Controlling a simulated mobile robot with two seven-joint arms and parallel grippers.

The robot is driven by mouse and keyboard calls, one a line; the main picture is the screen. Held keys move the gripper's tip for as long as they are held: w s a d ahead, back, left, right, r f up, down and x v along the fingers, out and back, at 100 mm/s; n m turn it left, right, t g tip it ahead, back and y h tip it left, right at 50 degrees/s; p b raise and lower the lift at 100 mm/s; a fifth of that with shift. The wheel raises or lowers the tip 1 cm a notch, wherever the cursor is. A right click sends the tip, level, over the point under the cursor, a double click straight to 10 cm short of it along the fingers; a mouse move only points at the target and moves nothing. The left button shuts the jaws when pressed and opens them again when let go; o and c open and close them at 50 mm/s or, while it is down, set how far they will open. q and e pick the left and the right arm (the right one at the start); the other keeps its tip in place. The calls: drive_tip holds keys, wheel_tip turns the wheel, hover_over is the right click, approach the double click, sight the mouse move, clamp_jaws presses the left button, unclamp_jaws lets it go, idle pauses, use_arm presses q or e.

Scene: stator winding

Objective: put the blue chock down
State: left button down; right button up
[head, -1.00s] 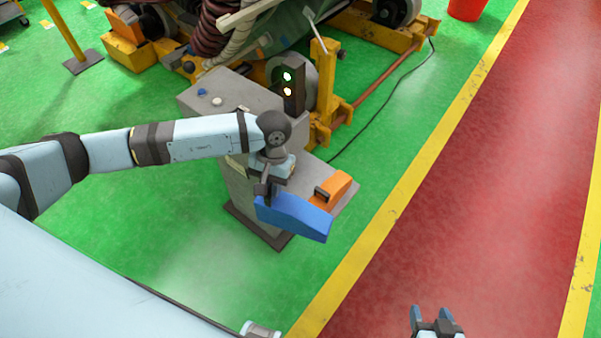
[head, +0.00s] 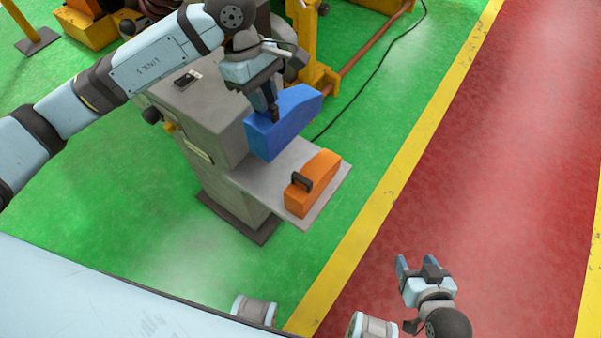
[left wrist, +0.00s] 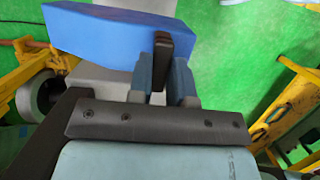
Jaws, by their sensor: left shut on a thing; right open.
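The blue chock (head: 290,122) is held by my left gripper (head: 272,108) above the back part of the grey shelf (head: 262,176) in the head view. In the left wrist view the blue chock (left wrist: 110,38) fills the upper left, and the left gripper (left wrist: 165,75) is shut on its dark handle. The chock's underside and any gap to the shelf are hard to judge. An orange chock (head: 313,182) with a dark handle rests on the front part of the shelf. My right gripper (head: 420,268) is open and empty over the red floor.
The grey cabinet (head: 190,120) stands behind and left of the shelf. A yellow frame (head: 314,72) is behind the cabinet, and a black cable (head: 370,82) runs over the green floor. Bare shelf surface shows between the two chocks.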

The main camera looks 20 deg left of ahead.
use_arm(q)
drive_tip(key=shift+w+f, duration=0.1)
drive_tip(key=shift+w, duration=0.05)
wheel_tip(320, 180, down, 20)
drive_tip(key=b, duration=0.1)
drive_tip(key=shift+r, duration=0.25)
drive_tip(key=c, duration=1.1)
unclamp_jaws()
drive_tip(key=shift+f, duration=0.1)
drive_tip(key=shift+o, duration=0.2)
